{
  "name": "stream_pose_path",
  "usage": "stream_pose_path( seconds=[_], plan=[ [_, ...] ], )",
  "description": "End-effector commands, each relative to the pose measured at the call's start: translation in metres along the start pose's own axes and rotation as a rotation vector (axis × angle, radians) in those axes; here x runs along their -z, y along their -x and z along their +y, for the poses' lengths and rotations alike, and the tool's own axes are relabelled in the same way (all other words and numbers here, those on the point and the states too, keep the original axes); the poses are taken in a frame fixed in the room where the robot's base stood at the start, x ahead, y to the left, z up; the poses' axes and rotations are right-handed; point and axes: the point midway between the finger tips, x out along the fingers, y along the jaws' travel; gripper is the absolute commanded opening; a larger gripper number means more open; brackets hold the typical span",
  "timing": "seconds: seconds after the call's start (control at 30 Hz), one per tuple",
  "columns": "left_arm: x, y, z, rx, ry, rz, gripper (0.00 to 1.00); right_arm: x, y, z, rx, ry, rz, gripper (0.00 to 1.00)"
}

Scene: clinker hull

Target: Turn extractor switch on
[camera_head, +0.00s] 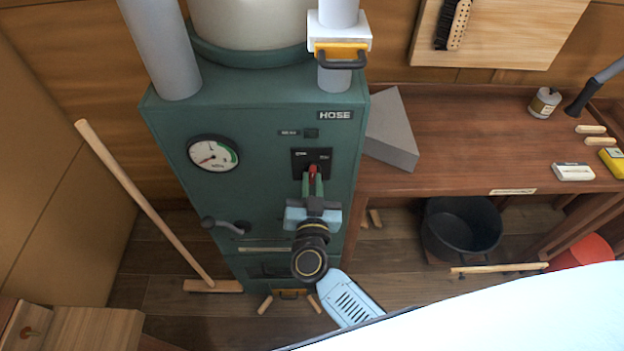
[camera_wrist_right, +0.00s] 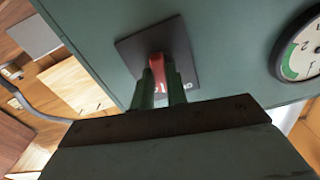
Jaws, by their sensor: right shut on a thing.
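The extractor (camera_head: 262,185) is a tall green cabinet with a "HOSE" label. Its switch is a red lever (camera_head: 312,170) on a black plate (camera_head: 299,160) on the front. In the right wrist view the red lever (camera_wrist_right: 157,62) stands between the green fingers of my right gripper (camera_wrist_right: 162,82), against the dark plate (camera_wrist_right: 188,60). My right gripper (camera_head: 312,182) is shut on the red lever. The fingers hide part of the lever and of the plate's lettering. My left gripper is not in view.
A round gauge (camera_head: 213,153) and a dark crank handle (camera_head: 222,226) are on the cabinet front. A workbench (camera_head: 460,150) with a grey wedge block (camera_head: 392,130) adjoins it on the right. A broom (camera_head: 150,205) leans at the left. A black tub (camera_head: 461,228) stands under the bench.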

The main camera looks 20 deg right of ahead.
Motion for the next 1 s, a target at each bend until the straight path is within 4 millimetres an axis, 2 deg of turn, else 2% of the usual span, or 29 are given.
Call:
stream_pose_path(
  seconds=[0.2, 0.5, 1.0],
  plan=[
    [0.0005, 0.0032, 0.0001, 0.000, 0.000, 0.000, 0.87, -0.0003, 0.0004, -0.0003, -0.001, -0.190, -0.001, 0.00],
    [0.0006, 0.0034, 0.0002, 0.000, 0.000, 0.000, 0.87, -0.0007, 0.0005, -0.0004, -0.001, -0.380, -0.001, 0.00],
    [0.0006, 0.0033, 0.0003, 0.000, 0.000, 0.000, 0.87, -0.0007, 0.0006, -0.0009, 0.000, -0.479, -0.002, 0.00]
  ],
)
